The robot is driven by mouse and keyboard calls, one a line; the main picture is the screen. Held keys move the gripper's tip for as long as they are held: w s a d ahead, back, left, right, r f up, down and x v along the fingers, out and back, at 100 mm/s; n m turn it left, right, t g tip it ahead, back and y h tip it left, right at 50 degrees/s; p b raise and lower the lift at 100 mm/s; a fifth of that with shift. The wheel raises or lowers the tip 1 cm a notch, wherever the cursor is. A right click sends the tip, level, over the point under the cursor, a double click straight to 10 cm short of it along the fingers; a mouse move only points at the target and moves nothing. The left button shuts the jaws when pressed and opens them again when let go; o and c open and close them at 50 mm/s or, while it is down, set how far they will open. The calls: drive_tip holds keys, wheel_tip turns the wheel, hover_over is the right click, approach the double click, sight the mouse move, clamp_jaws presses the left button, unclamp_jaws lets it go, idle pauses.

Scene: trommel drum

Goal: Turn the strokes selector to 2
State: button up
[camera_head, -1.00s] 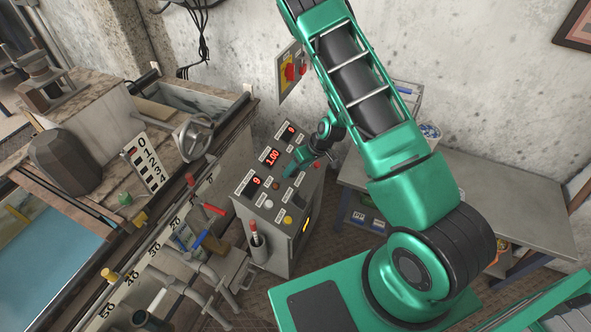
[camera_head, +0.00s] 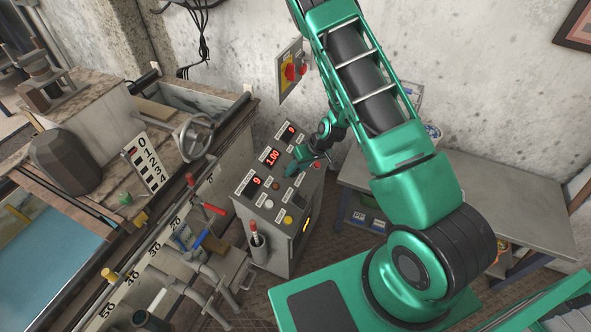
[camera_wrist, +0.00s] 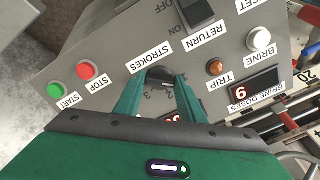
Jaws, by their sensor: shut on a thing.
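The strokes selector (camera_wrist: 160,75) is a dark knob under the STROKES label (camera_wrist: 152,57) in the wrist view. Some scale numbers show beside it, among them what looks like 1, 2 and 3. My gripper (camera_wrist: 159,82) is shut on the knob, with one green finger on each side. The knob's pointer is mostly hidden, so its setting cannot be told. In the head view my gripper (camera_head: 293,170) is at the top of the grey control box (camera_head: 266,240), and the knob is hidden there.
Close around the knob are the green START button (camera_wrist: 55,90), the red STOP button (camera_wrist: 86,71), the RETURN switch (camera_wrist: 196,12), the brown TRIP light (camera_wrist: 214,67) and the white BRINE button (camera_wrist: 258,39). A grey table (camera_head: 500,200) stands at right.

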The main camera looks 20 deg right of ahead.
drive_tip(key=m, duration=1)
drive_tip(key=shift+m, duration=0.4)
idle(0.4)
drive_tip(key=o, duration=1)
drive_tip(key=shift+o, duration=0.2)
drive_tip(key=v, duration=1)
drive_tip(key=shift+d+r, duration=0.25)
drive_tip(key=shift+d, duration=0.1)
drive_tip(key=shift+s, duration=0.15)
